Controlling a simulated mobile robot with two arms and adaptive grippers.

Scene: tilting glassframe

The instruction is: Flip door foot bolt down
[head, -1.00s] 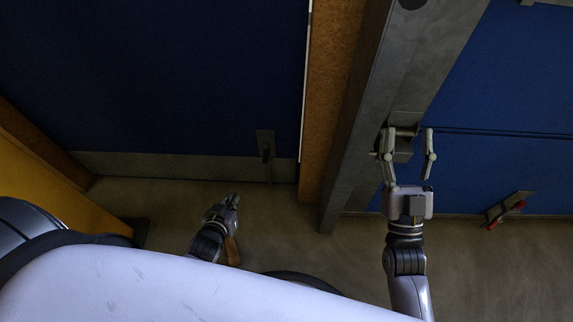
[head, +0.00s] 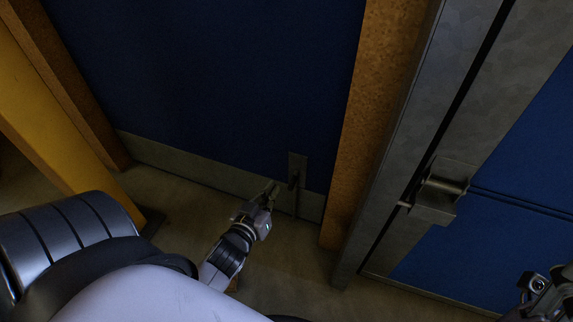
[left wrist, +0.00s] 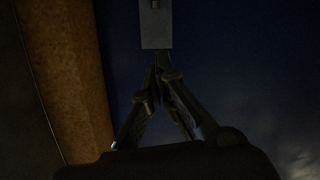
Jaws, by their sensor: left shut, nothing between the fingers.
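The foot bolt (head: 296,172) is a small grey plate with a dark lever, low on the dark blue door (head: 220,90), with a thin rod reaching down toward the floor. My left gripper (head: 273,188) is shut and empty, just left of the bolt and a little below its plate in the head view. In the left wrist view the closed fingertips (left wrist: 160,72) point at the lower edge of the grey bolt plate (left wrist: 155,28). I cannot tell whether they touch. My right gripper (head: 538,292) is only partly in frame at the lower right, its fingers unclear.
An orange-brown post (head: 375,100) stands right of the door, beside a grey metal frame (head: 405,130). A metal latch (head: 438,190) sits on that frame, by another blue panel (head: 530,180). A yellow post (head: 50,120) stands at left. Bare floor (head: 290,265) lies below the door.

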